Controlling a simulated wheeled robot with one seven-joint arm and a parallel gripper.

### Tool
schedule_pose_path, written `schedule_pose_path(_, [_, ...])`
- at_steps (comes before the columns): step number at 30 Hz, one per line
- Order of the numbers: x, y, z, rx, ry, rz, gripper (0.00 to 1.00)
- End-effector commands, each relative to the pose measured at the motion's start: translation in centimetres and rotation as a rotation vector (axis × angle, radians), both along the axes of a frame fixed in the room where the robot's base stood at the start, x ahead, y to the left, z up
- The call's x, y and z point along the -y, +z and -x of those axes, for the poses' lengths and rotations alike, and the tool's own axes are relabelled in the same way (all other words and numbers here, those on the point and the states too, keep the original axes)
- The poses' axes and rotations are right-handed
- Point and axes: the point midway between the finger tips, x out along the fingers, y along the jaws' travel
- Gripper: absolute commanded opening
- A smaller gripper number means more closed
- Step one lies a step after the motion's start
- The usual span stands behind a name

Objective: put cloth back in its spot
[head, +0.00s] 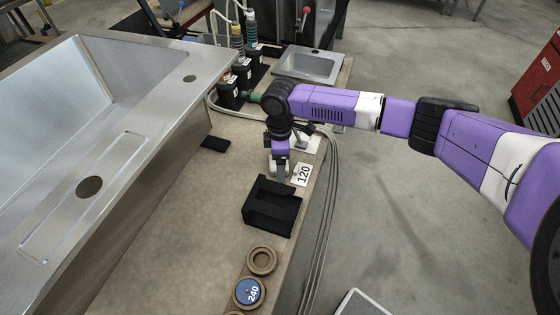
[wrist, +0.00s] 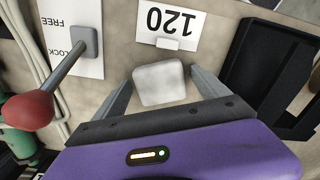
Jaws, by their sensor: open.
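My gripper (head: 280,173) points down over the worktop, between the sink and the worktop's right edge. In the wrist view my gripper (wrist: 162,78) is open, with one finger on each side of a small pale square piece (wrist: 158,86). This piece looks like a folded cloth, but I cannot be sure.
A "120" label (head: 303,174) lies right of my gripper. Brown rings (head: 262,260) and a blue "240" disc (head: 247,293) are nearer. A black flat piece (head: 215,143) lies by the sink (head: 130,100). A red-knobbed lever (wrist: 30,110) is close left in the wrist view.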

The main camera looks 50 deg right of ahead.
Motion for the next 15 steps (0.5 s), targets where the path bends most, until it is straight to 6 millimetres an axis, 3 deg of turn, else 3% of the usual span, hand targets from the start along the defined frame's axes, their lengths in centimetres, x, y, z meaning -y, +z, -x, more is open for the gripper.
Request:
schedule_pose_path(5, [0.0,1.0,0.0,0.0,-0.001,0.0,0.84])
schedule_pose_path(15, [0.0,7.5,-0.1,0.004,0.0,0.001,0.84])
